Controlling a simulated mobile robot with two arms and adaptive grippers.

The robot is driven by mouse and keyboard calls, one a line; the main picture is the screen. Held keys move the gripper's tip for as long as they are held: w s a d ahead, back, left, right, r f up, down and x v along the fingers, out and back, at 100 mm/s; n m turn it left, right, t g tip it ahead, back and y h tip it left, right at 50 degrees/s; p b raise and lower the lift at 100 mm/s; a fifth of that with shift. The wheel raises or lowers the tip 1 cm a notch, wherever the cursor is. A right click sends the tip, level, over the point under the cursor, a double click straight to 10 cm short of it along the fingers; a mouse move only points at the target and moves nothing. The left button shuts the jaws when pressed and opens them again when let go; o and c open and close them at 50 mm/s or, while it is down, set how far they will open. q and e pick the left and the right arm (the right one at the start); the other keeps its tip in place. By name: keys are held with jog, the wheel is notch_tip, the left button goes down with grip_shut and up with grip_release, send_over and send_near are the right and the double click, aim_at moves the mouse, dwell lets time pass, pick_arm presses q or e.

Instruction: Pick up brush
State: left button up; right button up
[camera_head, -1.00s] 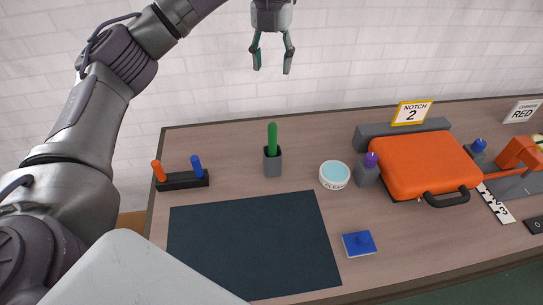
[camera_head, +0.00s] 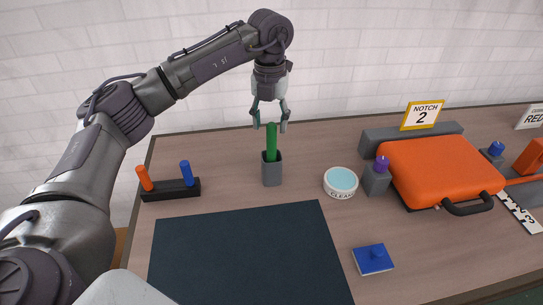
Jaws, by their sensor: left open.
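The brush shows as a green handle (camera_head: 271,141) standing upright in a grey square holder (camera_head: 272,172) near the back of the table. Its lower end is hidden inside the holder. My left gripper (camera_head: 270,128) points straight down over it, open, with its fingertips on either side of the top of the green handle. I cannot tell whether the fingers touch it. My right gripper is not in view.
A black rack (camera_head: 172,190) with an orange and a blue peg stands left. A dark mat (camera_head: 245,255) covers the front. Right of the holder are a round "CLEAN" dish (camera_head: 341,182), a purple-topped grey block (camera_head: 377,178), an orange case (camera_head: 440,168) and a blue pad (camera_head: 373,259).

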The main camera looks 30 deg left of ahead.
aim_at(272, 141)
pick_arm(q)
jog(key=shift+d+f+p, duration=0.2)
jog(key=shift+f+p, duration=0.25)
jog(key=shift+f, duration=2.6)
grip_shut()
